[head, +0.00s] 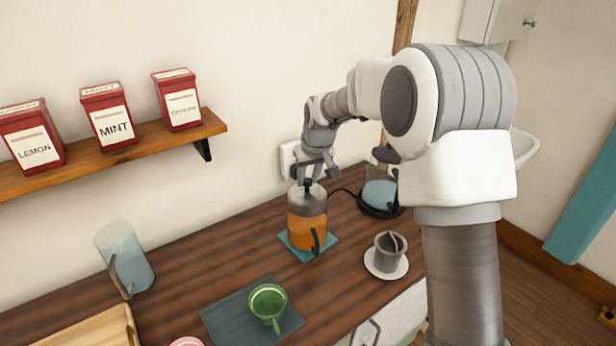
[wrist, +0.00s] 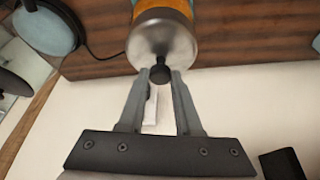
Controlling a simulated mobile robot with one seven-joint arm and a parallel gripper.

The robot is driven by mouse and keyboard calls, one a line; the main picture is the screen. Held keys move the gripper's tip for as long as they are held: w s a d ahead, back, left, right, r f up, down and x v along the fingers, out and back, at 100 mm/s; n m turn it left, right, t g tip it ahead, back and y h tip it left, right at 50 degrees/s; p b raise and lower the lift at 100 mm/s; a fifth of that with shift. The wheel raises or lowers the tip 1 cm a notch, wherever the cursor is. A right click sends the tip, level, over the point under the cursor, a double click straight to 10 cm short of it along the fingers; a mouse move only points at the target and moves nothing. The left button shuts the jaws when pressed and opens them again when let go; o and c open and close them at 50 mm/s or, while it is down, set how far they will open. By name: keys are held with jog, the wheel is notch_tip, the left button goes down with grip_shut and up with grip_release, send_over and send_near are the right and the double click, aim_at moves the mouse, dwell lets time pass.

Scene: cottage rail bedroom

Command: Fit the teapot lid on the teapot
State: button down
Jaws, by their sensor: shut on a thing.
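The teapot (head: 306,228) is an orange pot with a dark handle, upright on a teal mat (head: 327,247) near the wall. The teapot lid (head: 307,201) is a grey metal cap with a black knob, and it is at the top of the pot. The lid also shows in the wrist view (wrist: 158,35), in line with the orange body. My gripper (head: 308,182) is above the pot, its fingers shut on the black knob, as the wrist view shows (wrist: 160,75). I cannot tell whether the lid is fully seated.
A kettle (head: 380,193) with a black cord stands right of the teapot. A grey cup (head: 388,254) on a saucer is at front right. A green mug (head: 267,301) on a dark mat and a blue pitcher (head: 124,258) are left. A shelf (head: 140,148) holds red tins.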

jog(key=shift+f+b, duration=0.75)
jog(key=shift+f, duration=0.45)
jog(key=shift+f, duration=0.15)
jog(key=c, duration=0.5)
grip_release()
jog(key=v, duration=1.7)
jog(key=shift+s+d, duration=0.1)
